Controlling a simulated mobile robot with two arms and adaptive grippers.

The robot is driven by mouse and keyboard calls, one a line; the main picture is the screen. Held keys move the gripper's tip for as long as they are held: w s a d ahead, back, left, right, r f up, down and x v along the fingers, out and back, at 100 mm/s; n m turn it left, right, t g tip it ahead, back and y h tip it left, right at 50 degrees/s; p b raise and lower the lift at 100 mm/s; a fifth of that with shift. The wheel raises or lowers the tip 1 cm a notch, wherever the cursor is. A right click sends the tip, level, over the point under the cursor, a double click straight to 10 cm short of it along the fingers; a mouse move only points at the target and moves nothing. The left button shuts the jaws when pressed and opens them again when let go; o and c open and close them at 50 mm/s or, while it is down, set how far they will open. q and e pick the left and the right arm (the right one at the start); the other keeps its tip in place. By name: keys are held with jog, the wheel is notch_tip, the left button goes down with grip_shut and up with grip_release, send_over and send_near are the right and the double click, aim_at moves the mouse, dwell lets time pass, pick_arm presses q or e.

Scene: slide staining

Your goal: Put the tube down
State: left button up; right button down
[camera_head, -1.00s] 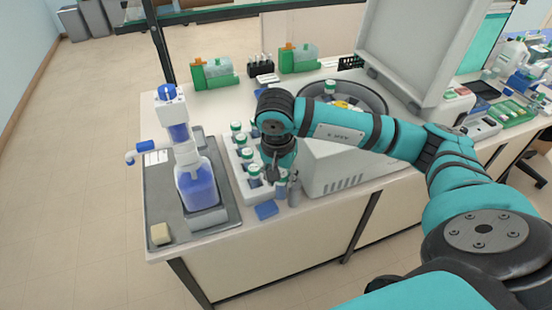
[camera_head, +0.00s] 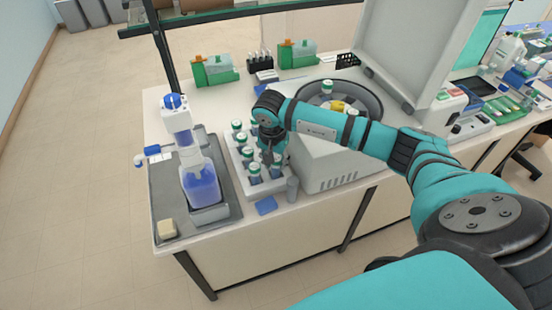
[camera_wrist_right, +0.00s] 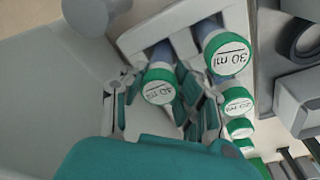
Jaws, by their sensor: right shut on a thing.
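My right gripper (camera_head: 272,160) points down over the front right part of a white tube rack (camera_head: 238,171). In the right wrist view its fingers (camera_wrist_right: 158,100) are shut around a tube with a green-rimmed white cap (camera_wrist_right: 160,85) marked 40 ml. The held tube (camera_head: 277,170) is upright at the front right place of the rack. I cannot tell whether its bottom is fully seated. A tube marked 30 ml (camera_wrist_right: 230,58) stands beside it. My left gripper is not in view.
Several other capped tubes stand farther back in the rack. A grey cylinder (camera_head: 292,189) is close at its front right. A blue pump bottle (camera_head: 201,188) on a grey tray is to the left, and an open centrifuge (camera_head: 325,165) to the right.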

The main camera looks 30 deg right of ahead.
jog(key=shift+f+b, duration=0.4)
jog(key=shift+b, duration=0.1)
jog(key=c, duration=1)
grip_release()
jog(key=shift+r, duration=0.15)
jog(key=shift+r+p, duration=0.25)
jog(key=shift+p, duration=0.2)
jog(key=shift+r, duration=0.3)
jog(key=r+b, duration=0.1)
jog(key=r, duration=0.2)
jog(key=a+r+b, duration=0.1)
jog(key=r, duration=0.2)
jog(key=r+b, duration=0.2)
jog(key=r, duration=0.2)
jog(key=shift+s+a, duration=0.2)
jog(key=shift+s, duration=0.15)
jog(key=shift+s+a+r, duration=0.1)
jog(key=shift+s+r, duration=0.05)
jog(key=shift+r, duration=0.55)
jog(key=shift+f, duration=0.1)
